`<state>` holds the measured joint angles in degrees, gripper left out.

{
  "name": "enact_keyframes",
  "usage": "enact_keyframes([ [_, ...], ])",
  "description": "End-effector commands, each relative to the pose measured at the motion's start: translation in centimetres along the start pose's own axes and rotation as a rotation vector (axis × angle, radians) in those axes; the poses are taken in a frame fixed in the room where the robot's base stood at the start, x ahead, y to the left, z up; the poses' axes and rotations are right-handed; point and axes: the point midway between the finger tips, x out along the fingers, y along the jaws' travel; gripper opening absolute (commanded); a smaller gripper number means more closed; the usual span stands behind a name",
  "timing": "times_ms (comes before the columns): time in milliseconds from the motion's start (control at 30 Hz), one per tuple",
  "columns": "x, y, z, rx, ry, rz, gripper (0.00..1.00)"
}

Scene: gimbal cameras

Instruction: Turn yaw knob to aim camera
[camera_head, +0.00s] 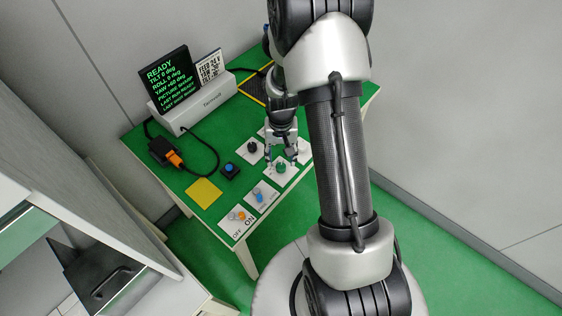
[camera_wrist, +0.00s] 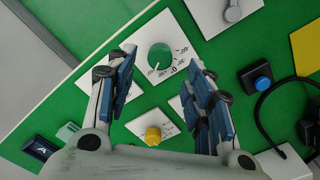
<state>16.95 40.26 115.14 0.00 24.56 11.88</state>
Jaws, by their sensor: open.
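My gripper (camera_head: 281,162) is over the right part of the green table, pointing down at a green knob (camera_head: 281,168). In the wrist view the open gripper (camera_wrist: 160,65) has a finger on each side of the green knob (camera_wrist: 160,57), with a gap around it. The knob sits on a white plate with a printed scale; its name cannot be read. A yellow knob (camera_wrist: 153,135) on another white plate lies below it in the wrist view. A black knob (camera_head: 252,147) is left of my gripper in the head view. A dark screen (camera_head: 168,78) reads READY, with tilt, roll and yaw lines.
A blue button (camera_head: 229,168) and a yellow pad (camera_head: 204,192) lie left of the knobs. Switch plates, including an ON/OFF one (camera_head: 238,220), line the near edge. An orange-and-black plug (camera_head: 166,152) with a cable is at the left. A small printed card (camera_head: 208,67) stands beside the screen.

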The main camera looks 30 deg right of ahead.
Motion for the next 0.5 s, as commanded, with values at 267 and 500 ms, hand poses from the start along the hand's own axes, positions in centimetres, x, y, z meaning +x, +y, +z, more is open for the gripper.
enact_keyframes([
  [267,-5.5,0.0,-0.1,0.0,0.003,-0.001,0.48],
  [500,-7.0,0.0,0.0,0.0,0.0,0.0,0.48],
])
